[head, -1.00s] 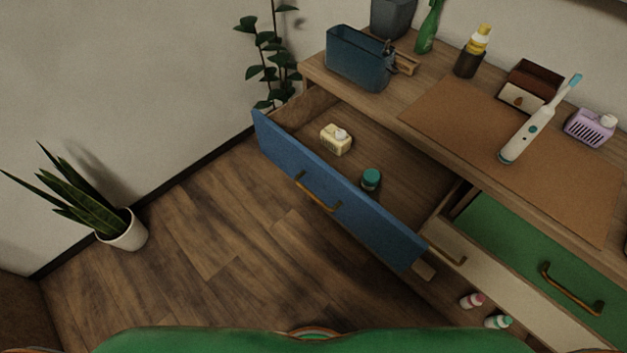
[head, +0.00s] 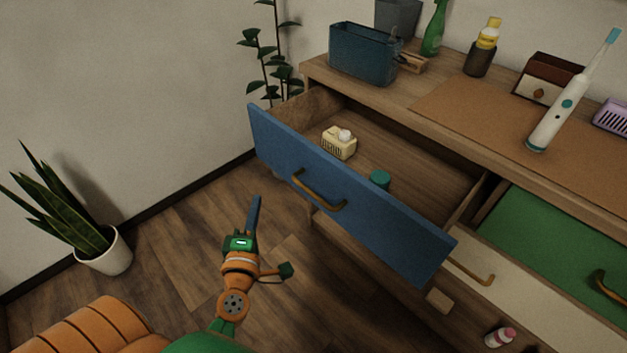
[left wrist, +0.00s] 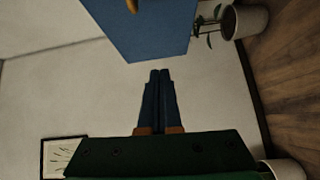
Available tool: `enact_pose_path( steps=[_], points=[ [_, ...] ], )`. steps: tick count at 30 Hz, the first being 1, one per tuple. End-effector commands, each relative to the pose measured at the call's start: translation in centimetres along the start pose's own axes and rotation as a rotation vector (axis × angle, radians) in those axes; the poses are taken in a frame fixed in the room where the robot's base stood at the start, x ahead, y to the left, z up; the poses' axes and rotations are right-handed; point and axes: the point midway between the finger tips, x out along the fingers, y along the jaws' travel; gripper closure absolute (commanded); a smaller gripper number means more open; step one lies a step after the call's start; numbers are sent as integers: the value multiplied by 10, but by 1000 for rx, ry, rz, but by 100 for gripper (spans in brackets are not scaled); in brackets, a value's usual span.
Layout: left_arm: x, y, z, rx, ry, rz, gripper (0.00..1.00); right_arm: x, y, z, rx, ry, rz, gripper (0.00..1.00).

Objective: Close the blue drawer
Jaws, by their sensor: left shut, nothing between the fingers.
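The blue drawer (head: 345,200) is pulled well out of the wooden cabinet. Its blue front has a brass handle (head: 320,193). My left gripper (head: 256,203) is shut and empty, in front of the drawer and left of the handle, apart from the front. In the left wrist view, the shut fingers (left wrist: 157,80) point toward the blue front (left wrist: 150,35), with part of the handle at the top edge. My right gripper is not in view.
A green drawer (head: 565,235) and a cream drawer front (head: 500,275) are to the right. The cabinet top (head: 440,75) holds a blue bin (head: 362,55), bottles and an electric toothbrush (head: 565,105). A potted plant (head: 100,252) stands on the floor at left.

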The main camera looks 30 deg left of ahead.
Motion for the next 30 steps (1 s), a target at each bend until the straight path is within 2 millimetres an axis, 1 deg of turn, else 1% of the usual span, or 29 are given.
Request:
enact_pose_path(
  steps=[1,3,5,11,18,21,24,30],
  points=[
    [1,4,-6,-38,20,22,100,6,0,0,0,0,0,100],
    [4,12,-10,-64,33,36,100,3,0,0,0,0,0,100],
    [11,15,-10,-65,33,38,100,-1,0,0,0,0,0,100],
    [53,18,-10,-63,30,38,100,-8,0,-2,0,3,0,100],
    [104,17,-12,-62,30,37,100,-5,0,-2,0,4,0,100],
    [116,17,2,-63,28,35,100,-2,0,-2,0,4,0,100],
    [124,17,10,-62,28,34,100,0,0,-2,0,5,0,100],
    [130,18,16,-60,28,33,100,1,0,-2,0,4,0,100]
  ],
)
